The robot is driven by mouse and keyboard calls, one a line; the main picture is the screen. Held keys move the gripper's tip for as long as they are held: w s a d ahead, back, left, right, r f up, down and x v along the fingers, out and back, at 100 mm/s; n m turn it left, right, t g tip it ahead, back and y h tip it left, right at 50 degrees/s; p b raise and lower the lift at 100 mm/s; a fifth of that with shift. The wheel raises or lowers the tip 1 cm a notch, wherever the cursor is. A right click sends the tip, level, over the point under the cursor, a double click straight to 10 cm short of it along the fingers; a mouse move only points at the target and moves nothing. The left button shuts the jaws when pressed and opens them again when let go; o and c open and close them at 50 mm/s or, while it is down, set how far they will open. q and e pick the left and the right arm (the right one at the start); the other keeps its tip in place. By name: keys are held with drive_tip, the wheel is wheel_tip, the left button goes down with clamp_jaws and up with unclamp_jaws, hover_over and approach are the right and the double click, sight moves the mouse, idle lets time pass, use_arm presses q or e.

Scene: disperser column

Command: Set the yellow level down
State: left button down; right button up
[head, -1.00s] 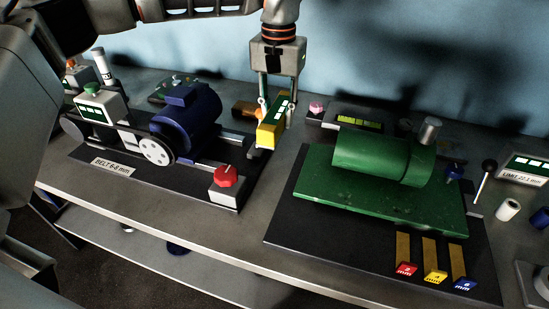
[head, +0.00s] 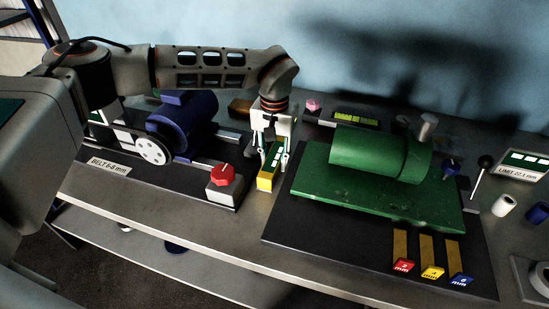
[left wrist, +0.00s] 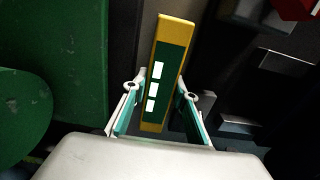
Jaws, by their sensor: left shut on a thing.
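The yellow level (head: 265,180) has a green top face with white windows. In the head view it is between the two black bases, low near the bench top; I cannot tell whether it touches the bench. My left gripper (head: 275,160) comes down from above and is shut on the level, with a finger on each side. In the left wrist view the level (left wrist: 166,75) lies lengthwise between the fingers (left wrist: 160,95), its yellow end pointing away. My right gripper is not in view.
The blue motor (head: 185,122) and a red knob on a grey box (head: 223,180) are left of the level. The green machine (head: 380,170) on its dark base is close on the right. Bare bench (head: 240,235) lies in front.

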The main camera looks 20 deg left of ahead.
use_arm(q)
drive_tip(key=shift+f, duration=0.1)
drive_tip(key=c, duration=1.9)
unclamp_jaws()
